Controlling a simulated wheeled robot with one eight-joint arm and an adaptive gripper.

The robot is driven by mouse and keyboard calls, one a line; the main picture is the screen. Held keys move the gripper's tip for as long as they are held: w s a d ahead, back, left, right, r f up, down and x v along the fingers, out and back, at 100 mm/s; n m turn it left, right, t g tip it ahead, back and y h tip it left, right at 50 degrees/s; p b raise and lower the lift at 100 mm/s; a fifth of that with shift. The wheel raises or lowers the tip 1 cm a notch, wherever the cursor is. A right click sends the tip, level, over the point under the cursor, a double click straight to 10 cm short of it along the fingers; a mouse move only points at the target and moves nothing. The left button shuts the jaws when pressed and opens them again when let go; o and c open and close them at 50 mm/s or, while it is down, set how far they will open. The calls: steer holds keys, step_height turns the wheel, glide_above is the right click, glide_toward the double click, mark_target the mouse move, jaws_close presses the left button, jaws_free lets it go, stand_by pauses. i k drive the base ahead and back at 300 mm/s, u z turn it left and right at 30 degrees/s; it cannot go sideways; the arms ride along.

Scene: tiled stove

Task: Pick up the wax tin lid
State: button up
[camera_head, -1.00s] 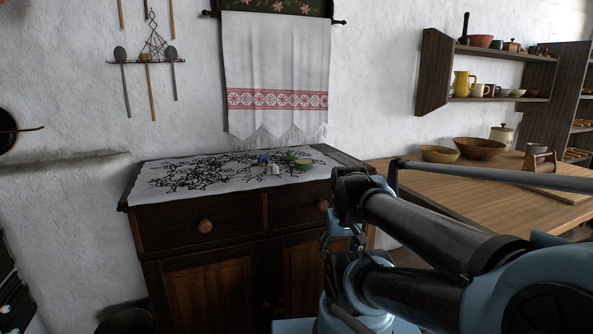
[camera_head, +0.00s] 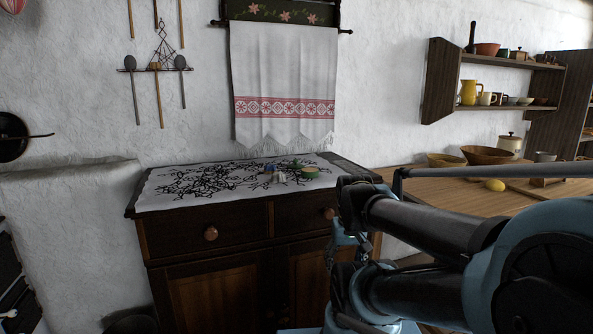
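A small cluster lies on the patterned white cloth (camera_head: 165,199) on top of the dark wooden cabinet. It has a round green and tan piece (camera_head: 310,172) at its right and small blue and whitish pieces (camera_head: 274,172) at its left. Which piece is the wax tin lid is too small to tell. My arm is folded at the lower right. My gripper (camera_head: 333,252) seems to hang in front of the cabinet, below its top and apart from the cluster. Its fingers are dark and partly hidden, so their opening cannot be told.
A wooden table (camera_head: 455,201) on the right holds bowls (camera_head: 487,155), a lidded pot (camera_head: 509,143) and a yellow fruit-like object (camera_head: 495,185). A wall shelf (camera_head: 500,108) with crockery hangs above. A white towel (camera_head: 285,85) hangs behind the cabinet. The cloth's left part is free of objects.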

mark_target(295, 166)
steer(key=k, duration=1.3)
steer(key=z, duration=0.5)
steer(key=i, duration=1.75)
steer(key=u, duration=0.5)
